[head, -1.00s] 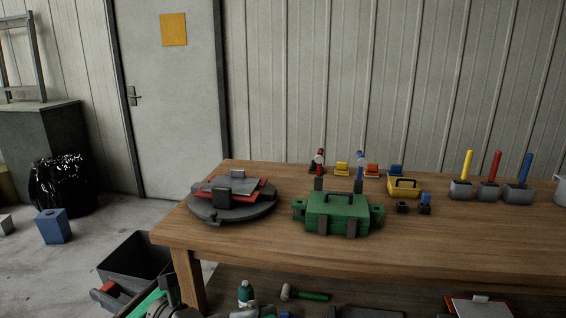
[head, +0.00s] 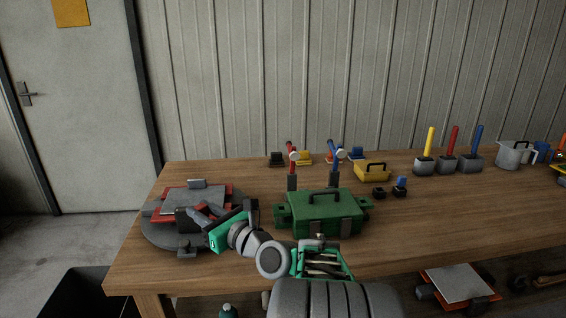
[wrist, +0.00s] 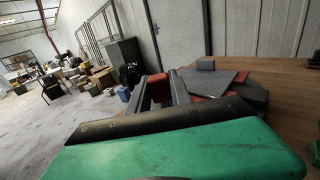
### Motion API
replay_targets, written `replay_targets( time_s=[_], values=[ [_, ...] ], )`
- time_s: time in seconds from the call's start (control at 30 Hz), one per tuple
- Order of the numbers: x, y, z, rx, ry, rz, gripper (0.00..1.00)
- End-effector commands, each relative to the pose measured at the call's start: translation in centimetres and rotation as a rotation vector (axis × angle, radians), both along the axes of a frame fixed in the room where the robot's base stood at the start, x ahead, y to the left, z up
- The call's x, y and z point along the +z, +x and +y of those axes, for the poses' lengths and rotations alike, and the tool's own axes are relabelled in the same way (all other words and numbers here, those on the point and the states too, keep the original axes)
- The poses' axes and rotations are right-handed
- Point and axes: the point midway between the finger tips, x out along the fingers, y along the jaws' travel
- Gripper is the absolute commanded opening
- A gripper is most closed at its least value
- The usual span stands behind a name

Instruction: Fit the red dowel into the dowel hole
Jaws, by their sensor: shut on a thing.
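My gripper (head: 192,219) is over the near side of a round grey mould at the table's left end. In the wrist view its two dark fingers (wrist: 161,91) are shut on a blocky red piece (wrist: 158,88), which I take for the red dowel. In the head view the gripper hides that piece. The round grey mould (head: 155,236) carries a red plate with a grey plate (head: 187,198) and a small grey block (head: 196,183) on top; these also show in the wrist view beyond the fingers. I cannot make out the dowel hole.
Yellow, red and blue sticks stand in grey blocks (head: 446,165). The table's right front is clear.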

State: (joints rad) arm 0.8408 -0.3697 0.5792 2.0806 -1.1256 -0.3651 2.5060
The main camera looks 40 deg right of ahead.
Motion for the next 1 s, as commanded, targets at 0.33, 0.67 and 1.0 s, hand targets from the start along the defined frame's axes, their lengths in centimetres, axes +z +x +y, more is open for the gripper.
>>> replay_targets(
  time_s=[0.33, 0.67, 1.0],
  values=[
    [3.8, -0.8, -20.2, -0.208, 0.001, 0.002, 0.0],
    [3.9, -1.7, -23.6, -0.24, -0.003, 0.004, 0.0],
    [4.3, -1.8, -23.5, -0.239, 0.0, 0.003, 0.0]
  ],
)
